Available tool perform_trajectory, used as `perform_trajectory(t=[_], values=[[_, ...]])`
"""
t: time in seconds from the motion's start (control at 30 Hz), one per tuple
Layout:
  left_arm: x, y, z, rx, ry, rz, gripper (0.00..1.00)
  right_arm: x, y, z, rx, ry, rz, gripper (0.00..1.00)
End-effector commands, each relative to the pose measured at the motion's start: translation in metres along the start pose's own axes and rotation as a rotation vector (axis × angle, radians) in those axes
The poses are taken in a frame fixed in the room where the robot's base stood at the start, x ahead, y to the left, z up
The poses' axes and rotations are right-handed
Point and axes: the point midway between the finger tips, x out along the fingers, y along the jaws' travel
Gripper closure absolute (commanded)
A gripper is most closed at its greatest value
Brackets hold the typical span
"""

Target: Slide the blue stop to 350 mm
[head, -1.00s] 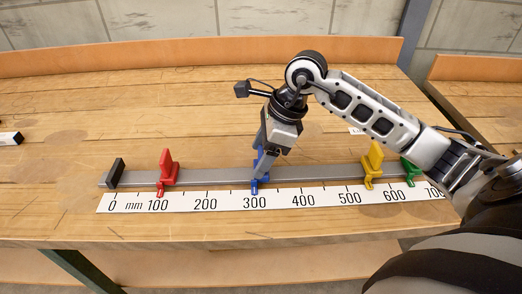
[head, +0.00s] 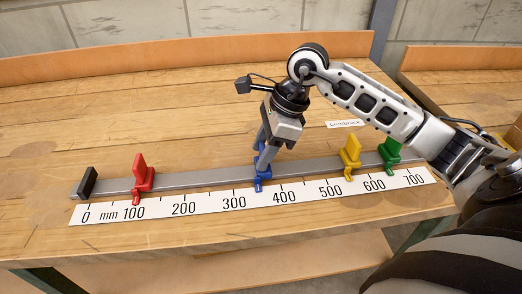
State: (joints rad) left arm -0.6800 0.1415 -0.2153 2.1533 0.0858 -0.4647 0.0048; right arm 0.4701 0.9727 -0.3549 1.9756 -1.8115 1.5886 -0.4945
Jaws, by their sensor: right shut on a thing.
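The blue stop (head: 260,174) stands on the grey rail (head: 210,179). Its pointer is about midway between the 300 and 400 marks of the white mm scale (head: 160,209), near 350. My right gripper (head: 263,158) points down from above and is shut on the blue stop's upright plate, hiding much of it. My left gripper is not in view.
On the same rail are a red stop (head: 140,178) near 100, a yellow stop (head: 351,155) and a green stop (head: 391,148) to the right. A black end block (head: 87,182) closes the left end. The rail beside the blue stop is clear both ways.

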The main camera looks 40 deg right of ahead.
Motion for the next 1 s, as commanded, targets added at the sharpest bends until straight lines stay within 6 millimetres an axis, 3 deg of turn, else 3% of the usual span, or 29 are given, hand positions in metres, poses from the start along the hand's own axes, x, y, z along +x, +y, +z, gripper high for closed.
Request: perform_trajectory(t=[0.17, 0.2, 0.27, 0.67, 0.77, 1.0], values=[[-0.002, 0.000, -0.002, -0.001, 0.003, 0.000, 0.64, -0.001, -0.001, 0.001, 0.000, -0.001, -0.001, 0.97], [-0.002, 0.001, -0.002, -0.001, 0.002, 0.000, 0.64, -0.001, -0.001, 0.001, 0.000, -0.001, -0.001, 0.51], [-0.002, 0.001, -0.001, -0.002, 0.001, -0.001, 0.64, -0.001, 0.000, 0.000, 0.001, -0.001, -0.002, 0.35], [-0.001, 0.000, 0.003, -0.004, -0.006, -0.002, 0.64, -0.008, -0.001, 0.000, 0.002, -0.001, -0.004, 0.35], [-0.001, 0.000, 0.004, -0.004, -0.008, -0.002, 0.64, -0.023, -0.001, -0.001, 0.001, 0.001, -0.006, 0.35], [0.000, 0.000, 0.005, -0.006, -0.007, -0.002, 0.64, -0.080, -0.001, 0.000, 0.002, 0.000, -0.009, 0.35]])
